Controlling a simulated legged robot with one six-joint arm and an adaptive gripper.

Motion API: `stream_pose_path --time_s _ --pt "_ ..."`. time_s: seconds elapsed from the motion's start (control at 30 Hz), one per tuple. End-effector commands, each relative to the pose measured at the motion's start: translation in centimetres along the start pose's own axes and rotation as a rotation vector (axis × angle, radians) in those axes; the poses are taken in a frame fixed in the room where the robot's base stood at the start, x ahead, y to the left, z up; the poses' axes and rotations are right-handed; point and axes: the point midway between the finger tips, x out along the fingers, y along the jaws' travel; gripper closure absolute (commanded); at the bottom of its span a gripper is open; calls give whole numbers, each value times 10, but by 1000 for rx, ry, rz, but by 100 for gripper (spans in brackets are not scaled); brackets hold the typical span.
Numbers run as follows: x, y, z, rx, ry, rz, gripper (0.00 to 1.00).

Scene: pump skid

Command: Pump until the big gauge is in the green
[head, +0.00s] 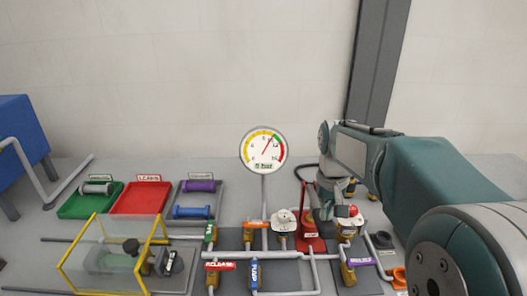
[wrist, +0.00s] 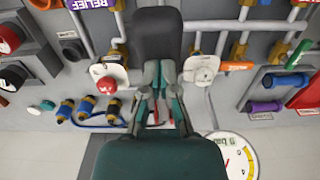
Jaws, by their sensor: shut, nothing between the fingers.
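The big round gauge (head: 263,150) stands on a post at the middle of the head view. Its red needle points up and right, near the green arc; whether it lies within the green is too small to tell. Its plate seems to read 9 bar. The gauge also shows at the lower right of the wrist view (wrist: 236,157), partly cut off. The red hand pump (head: 309,226) stands right of the gauge post. My gripper (head: 326,208) is beside it on the right; contact cannot be told. In the wrist view my gripper (wrist: 158,72) is shut and empty.
Pipes and valves with coloured tags, including RELEASE (head: 220,266) and RELIEF (head: 361,262), crowd the panel below. A red knob (wrist: 107,85) is near my gripper. Green (head: 85,208), red (head: 140,207) and grey trays stand left, behind a yellow-framed clear box (head: 115,247).

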Motion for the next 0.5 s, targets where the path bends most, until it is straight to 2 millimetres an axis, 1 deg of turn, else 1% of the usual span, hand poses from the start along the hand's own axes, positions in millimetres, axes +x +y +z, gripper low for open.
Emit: stream_pose_path --time_s 0.03,0.5 --pt "5 0 0 0 -2 0 100" --pt "40 0 0 0 -3 0 100"
